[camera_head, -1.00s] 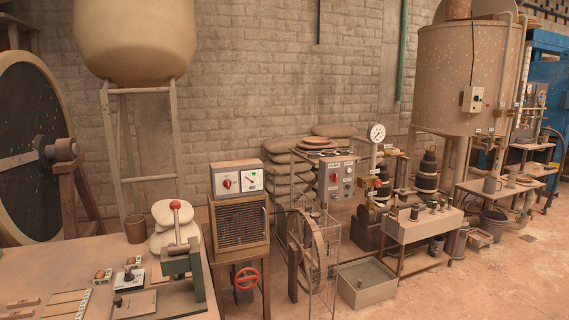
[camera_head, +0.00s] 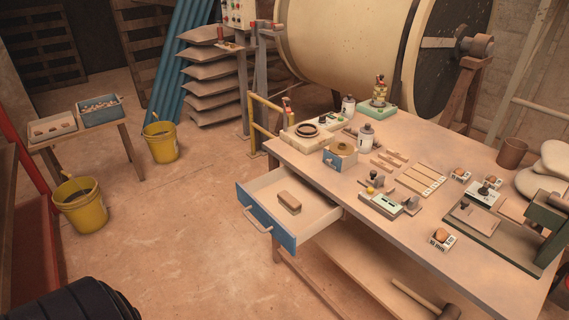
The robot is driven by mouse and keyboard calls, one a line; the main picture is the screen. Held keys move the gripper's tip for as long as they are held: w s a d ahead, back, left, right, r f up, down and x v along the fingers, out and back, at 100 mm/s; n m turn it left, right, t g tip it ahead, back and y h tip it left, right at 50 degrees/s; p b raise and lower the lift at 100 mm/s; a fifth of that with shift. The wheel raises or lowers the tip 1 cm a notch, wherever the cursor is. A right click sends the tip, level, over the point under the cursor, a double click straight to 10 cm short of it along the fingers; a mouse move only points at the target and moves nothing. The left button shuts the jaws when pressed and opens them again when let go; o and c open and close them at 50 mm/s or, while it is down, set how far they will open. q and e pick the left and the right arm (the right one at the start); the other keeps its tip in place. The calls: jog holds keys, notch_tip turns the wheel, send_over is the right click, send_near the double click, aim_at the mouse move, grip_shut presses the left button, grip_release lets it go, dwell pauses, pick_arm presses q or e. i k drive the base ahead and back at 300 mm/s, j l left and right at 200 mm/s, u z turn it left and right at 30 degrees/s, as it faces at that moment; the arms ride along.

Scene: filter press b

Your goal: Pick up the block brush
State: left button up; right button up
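A brown oblong block (camera_head: 289,202), which looks like the block brush, lies in an open drawer (camera_head: 322,219) with a blue front. The drawer is pulled out from the left side of the wooden table (camera_head: 452,262). The block lies on the pale drawer floor, apart from the walls; bristles cannot be made out. Neither of my grippers is in view. A dark ribbed part at the lower left corner looks like my own arm.
The table top holds a small blue-fronted box (camera_head: 340,161), bottles, wooden strips and small devices. A mallet (camera_head: 447,311) lies on the lower shelf. Yellow buckets (camera_head: 160,142) and a side table with bins (camera_head: 101,110) stand at left. The floor before the drawer is clear.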

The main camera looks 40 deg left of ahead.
aim_at(286, 200)
jog(key=j+u, duration=0.1)
jog(key=u, duration=1)
